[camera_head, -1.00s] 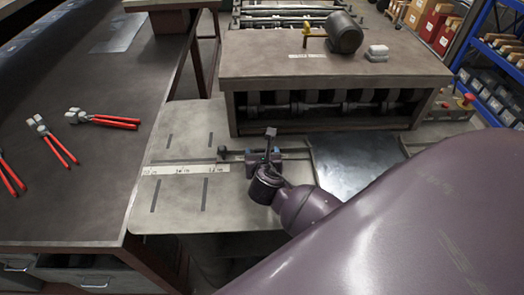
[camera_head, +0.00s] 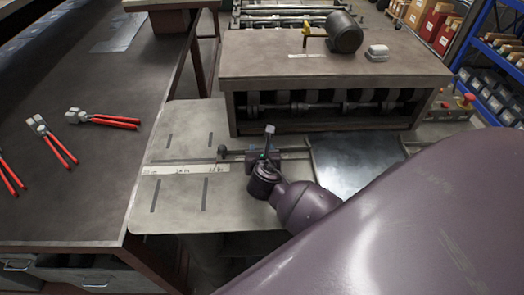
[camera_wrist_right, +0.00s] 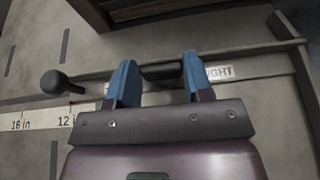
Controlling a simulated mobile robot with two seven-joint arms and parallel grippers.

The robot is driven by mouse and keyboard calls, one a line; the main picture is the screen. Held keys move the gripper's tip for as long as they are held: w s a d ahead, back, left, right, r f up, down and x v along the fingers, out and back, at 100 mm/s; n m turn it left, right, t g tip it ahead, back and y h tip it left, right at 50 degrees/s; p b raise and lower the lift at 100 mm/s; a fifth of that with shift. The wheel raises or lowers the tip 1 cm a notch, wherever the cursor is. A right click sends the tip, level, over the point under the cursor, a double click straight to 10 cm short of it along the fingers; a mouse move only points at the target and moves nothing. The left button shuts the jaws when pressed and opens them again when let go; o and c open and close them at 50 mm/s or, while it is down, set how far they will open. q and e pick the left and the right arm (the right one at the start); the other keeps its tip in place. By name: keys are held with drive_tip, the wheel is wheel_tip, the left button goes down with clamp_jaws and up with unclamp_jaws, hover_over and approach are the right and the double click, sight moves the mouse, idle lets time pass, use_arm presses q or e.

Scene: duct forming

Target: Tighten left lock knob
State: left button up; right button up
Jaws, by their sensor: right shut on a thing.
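The ball knob also shows in the head view (camera_head: 222,152). My right gripper (camera_wrist_right: 158,75) has its two blue fingers on either side of a small dark part (camera_wrist_right: 160,73) at the bar, and is shut on it. I cannot tell whether this part is the left lock knob. A label ending in "IGHT" (camera_wrist_right: 220,73) is partly covered by the right finger. In the head view my right gripper (camera_head: 266,157) is seen nearly edge-on. My left gripper is not in view.
A printed scale (camera_head: 185,170) runs along the grey plate (camera_head: 180,210). The machine housing (camera_head: 330,65) stands just behind the bar. Red-handled tools (camera_head: 103,119) lie on the dark bench (camera_head: 60,195) at left. The plate's front left is clear.

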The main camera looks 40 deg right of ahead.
drive_tip(key=shift+w+a+m+g+h, duration=0.15)
drive_tip(key=shift+m+g+h, duration=0.95)
drive_tip(key=shift+m+h, duration=0.25)
drive_tip(key=o, duration=0.9)
drive_tip(key=v, duration=1.1)
drive_tip(key=shift+c, duration=0.2)
